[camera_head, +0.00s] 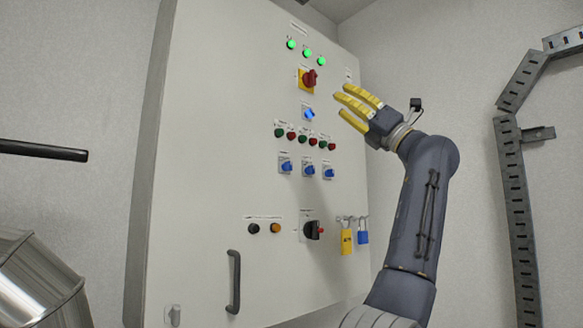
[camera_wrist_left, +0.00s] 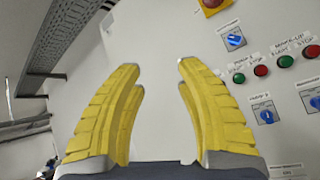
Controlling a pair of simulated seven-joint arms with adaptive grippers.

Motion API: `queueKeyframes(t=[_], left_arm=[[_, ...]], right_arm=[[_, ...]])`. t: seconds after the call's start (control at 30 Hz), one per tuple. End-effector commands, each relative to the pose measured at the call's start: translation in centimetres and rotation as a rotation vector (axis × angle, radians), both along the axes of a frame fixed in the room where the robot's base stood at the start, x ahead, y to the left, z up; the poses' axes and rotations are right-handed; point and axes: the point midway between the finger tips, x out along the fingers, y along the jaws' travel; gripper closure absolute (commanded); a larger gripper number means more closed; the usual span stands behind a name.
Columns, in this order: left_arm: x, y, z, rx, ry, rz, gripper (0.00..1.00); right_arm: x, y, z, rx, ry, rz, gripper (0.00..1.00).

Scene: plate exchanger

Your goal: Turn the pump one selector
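Three blue selectors sit in a row on the cabinet: left (camera_head: 286,166), middle (camera_head: 308,169) and right (camera_head: 328,173). Their labels are too small to read in the head view, so which is pump one cannot be confirmed. My left gripper (camera_head: 348,102) has yellow fingers and is open and empty, in front of the panel's upper right, above and right of the row. In the wrist view the open fingers (camera_wrist_left: 155,75) touch nothing, and a blue selector (camera_wrist_left: 266,113) with a "PUMP" label shows beside the right finger. That finger covers part of the panel.
A single blue selector (camera_head: 309,114) and a red rotary switch (camera_head: 308,79) sit above the row. Push buttons (camera_head: 304,139) lie between. A black switch (camera_head: 312,230), yellow padlock (camera_head: 346,241) and door handle (camera_head: 234,281) are lower. A perforated cable tray (camera_head: 515,190) runs along the right wall.

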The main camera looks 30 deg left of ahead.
Motion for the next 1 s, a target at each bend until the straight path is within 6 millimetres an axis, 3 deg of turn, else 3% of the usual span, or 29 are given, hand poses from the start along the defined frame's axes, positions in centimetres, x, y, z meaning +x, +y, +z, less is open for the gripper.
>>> queueKeyframes(t=[0.03, 0.1, 0.3, 0.5, 0.77, 1.0], left_arm=[[-1.6, 1.0, 0.4, -0.093, -0.060, -0.052, 0.65], [-2.4, 2.3, -0.6, -0.227, -0.118, -0.125, 0.65], [-0.4, 4.7, -6.7, -0.555, -0.185, -0.277, 0.65], [1.3, 4.9, -10.5, -0.745, -0.205, -0.351, 0.65], [1.9, 5.5, -11.9, -0.809, -0.210, -0.361, 0.65], [2.8, 8.8, -11.9, -0.806, -0.209, -0.356, 0.65]], right_arm=[[0.0, 0.0, 0.0, 0.000, 0.000, 0.000, 0.56], [0.0, 0.0, 0.0, 0.000, 0.000, 0.000, 0.56], [0.0, 0.0, 0.0, 0.000, 0.000, 0.000, 0.56], [0.0, 0.0, 0.0, 0.000, 0.000, 0.000, 0.56], [0.0, 0.0, 0.0, 0.000, 0.000, 0.000, 0.56], [0.0, 0.0, 0.0, 0.000, 0.000, 0.000, 0.56]])
